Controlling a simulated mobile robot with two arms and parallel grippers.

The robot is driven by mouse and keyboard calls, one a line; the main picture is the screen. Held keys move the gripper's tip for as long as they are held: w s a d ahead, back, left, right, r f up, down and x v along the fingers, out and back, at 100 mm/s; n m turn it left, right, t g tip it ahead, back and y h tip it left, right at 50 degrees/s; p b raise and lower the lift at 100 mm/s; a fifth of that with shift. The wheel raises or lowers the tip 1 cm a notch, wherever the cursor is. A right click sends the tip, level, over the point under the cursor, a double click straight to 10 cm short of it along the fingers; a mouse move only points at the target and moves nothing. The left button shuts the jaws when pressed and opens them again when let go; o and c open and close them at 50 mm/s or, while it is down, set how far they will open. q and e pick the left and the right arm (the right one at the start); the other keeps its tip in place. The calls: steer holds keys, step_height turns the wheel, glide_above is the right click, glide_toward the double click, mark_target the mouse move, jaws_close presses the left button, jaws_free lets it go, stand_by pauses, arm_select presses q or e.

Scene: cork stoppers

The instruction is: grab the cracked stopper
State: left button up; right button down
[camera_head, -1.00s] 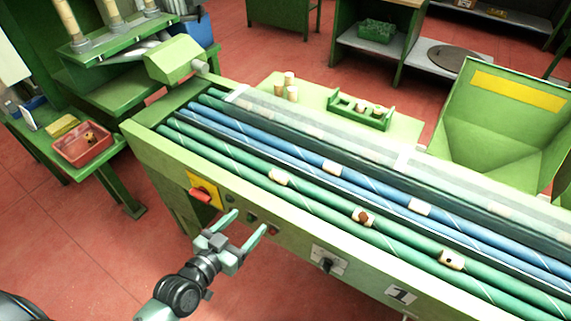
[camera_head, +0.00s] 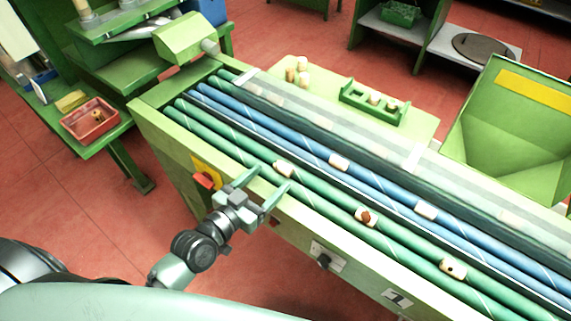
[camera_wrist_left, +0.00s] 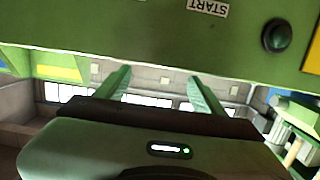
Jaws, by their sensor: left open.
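Several cork stoppers lie on the green and blue rollers in the head view. One on the front green rollers has a red-brown patch (camera_head: 366,217); another, farther right, has a dark spot (camera_head: 453,268). A plain-looking stopper (camera_head: 284,169) lies to their left. Two pale stoppers (camera_head: 339,161) (camera_head: 427,210) lie on the blue rollers. No crack is clear at this size. My left gripper (camera_head: 268,181) is open and empty by the machine's front edge, closest in the picture to the plain stopper. The left wrist view shows its spread fingers (camera_wrist_left: 159,80) and no stopper. My right gripper is not in view.
The machine's front panel has a red switch (camera_head: 205,180) and a black knob (camera_head: 324,261). A clear cover (camera_head: 335,125) runs along the back rollers. A green holder with stoppers (camera_head: 372,103) stands behind, a green hopper (camera_head: 510,130) at right, a red tray (camera_head: 90,121) at left.

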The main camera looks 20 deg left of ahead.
mark_target(281, 168)
arm_select(q)
steer(key=shift+w+d, duration=0.1)
steer(key=shift+w, duration=0.3)
steer(key=p+x, duration=0.1)
steer(key=x, duration=0.3)
steer(key=shift+w+f, duration=0.35)
steer(key=shift+w, duration=0.05)
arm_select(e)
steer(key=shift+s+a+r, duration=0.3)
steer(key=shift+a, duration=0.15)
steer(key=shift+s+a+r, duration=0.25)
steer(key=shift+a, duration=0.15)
arm_select(q)
steer(key=c, duration=1.3)
steer(key=shift+c, duration=0.5)
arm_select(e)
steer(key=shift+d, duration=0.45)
